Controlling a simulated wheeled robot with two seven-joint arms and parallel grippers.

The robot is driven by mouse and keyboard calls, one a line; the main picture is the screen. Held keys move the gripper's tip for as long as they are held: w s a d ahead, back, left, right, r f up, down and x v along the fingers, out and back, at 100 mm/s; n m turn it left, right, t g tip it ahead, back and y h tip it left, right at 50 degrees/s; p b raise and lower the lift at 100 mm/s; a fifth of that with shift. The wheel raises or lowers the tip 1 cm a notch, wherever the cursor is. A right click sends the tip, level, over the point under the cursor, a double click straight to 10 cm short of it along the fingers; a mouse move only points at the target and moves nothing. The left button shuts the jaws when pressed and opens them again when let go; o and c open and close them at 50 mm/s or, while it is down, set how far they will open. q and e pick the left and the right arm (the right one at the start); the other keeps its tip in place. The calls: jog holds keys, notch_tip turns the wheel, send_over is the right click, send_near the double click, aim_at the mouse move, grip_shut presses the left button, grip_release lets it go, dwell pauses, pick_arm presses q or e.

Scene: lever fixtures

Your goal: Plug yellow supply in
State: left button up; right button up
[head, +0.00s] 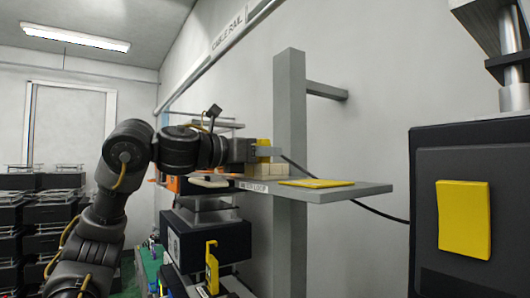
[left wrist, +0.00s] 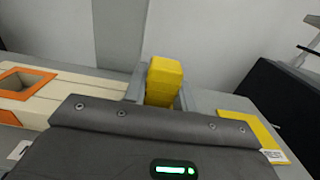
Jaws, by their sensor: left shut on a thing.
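My left gripper (head: 268,152) is over the grey wall shelf (head: 352,190), shut on a yellow plug (head: 264,143). In the left wrist view the yellow plug (left wrist: 165,80) stands between the two grey fingers; its lower part is hidden by the gripper body. A black cable (head: 378,212) runs from near the plug off to the right. A beige block (left wrist: 75,85) with an orange-rimmed square opening (left wrist: 25,80) lies left of the plug in the left wrist view. My right gripper is not in view.
A grey post (head: 290,110) stands close behind the gripper. A dark cabinet with a yellow panel (head: 464,218) fills the right side. Below the shelf is a dark box with a yellow lever (head: 211,268). Dark crates (head: 40,215) are stacked at far left.

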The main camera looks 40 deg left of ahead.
pick_arm(q)
jog(key=shift+f, duration=0.15)
jog(key=o, duration=1.1)
jog(key=shift+c, duration=0.2)
jog(key=shift+s+a+f+b, duration=0.1)
jog(key=shift+s+a+b, duration=0.05)
jog(key=shift+s+b, duration=0.3)
jog(key=b+v, duration=0.2)
jog(key=v, duration=0.8)
